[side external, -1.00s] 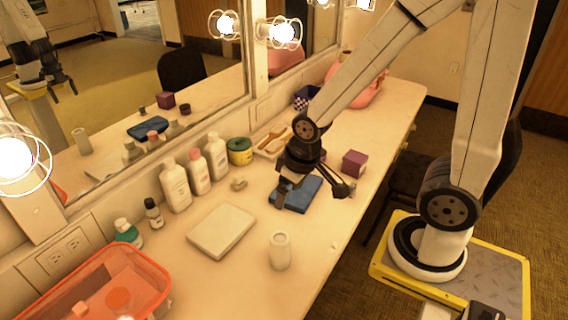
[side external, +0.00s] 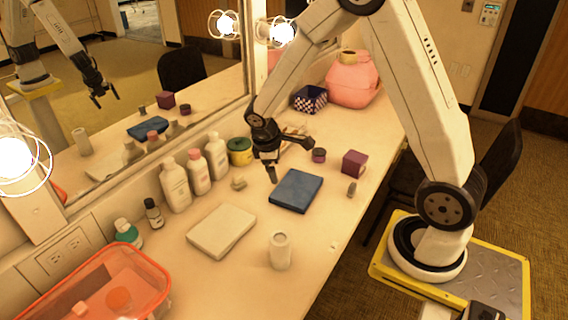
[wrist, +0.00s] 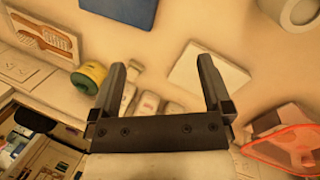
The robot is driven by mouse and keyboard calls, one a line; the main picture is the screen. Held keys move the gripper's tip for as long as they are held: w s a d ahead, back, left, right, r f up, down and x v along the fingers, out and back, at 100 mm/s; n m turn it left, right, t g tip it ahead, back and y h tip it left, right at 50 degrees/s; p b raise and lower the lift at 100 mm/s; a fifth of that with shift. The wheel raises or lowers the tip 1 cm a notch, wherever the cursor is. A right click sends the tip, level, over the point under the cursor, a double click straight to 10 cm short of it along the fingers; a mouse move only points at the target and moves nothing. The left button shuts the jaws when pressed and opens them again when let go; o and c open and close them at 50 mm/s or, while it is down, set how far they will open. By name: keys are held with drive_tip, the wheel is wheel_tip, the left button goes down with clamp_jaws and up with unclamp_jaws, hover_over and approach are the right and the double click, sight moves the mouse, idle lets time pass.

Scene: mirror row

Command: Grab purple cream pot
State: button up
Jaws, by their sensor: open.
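The purple cream pot (side external: 319,155) is a small, round, dark purple pot standing on the counter behind the blue book (side external: 296,191) and left of the purple box (side external: 354,163). My gripper (side external: 292,162) is open and empty above the counter, to the left of the pot in the side view. One finger points down near the book, and the other reaches toward the pot without visibly holding it. In the wrist view, my open fingers (wrist: 162,68) show with nothing between them. I cannot see the pot in the wrist view.
White bottles (side external: 197,172) and a green-yellow tin (side external: 240,151) line the mirror side. A white box (side external: 222,230), a pale cup (side external: 279,250) and an orange basket (side external: 150,270) stand nearer the camera. A checkered box (side external: 309,98) and pink bag (side external: 352,82) are at the far end.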

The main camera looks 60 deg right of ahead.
drive_tip(key=w+d+f+n+g+h, duration=0.1)
drive_tip(key=w+d+f+n+h, duration=0.2)
drive_tip(key=d, duration=0.4)
drive_tip(key=w+d+f+n+g+h, duration=0.1)
drive_tip(key=w+d+f, duration=0.25)
drive_tip(key=d, duration=0.35)
drive_tip(key=n+g+h, duration=0.2)
drive_tip(key=n+h, duration=0.2)
drive_tip(key=h, duration=0.1)
approach(314, 153)
drive_tip(key=x, duration=0.3)
drive_tip(key=shift+s+d+f, duration=0.1)
drive_tip(key=shift+d+f, duration=0.1)
drive_tip(key=shift+f, duration=0.05)
drive_tip(key=shift+s+d+f+g, duration=0.15)
drive_tip(key=shift+d+f+g, duration=0.15)
drive_tip(key=shift+d, duration=0.3)
drive_tip(key=shift+x, duration=1.25)
drive_tip(key=shift+d, duration=0.1)
drive_tip(key=shift+x, duration=2.5)
drive_tip(key=shift+r, duration=0.1)
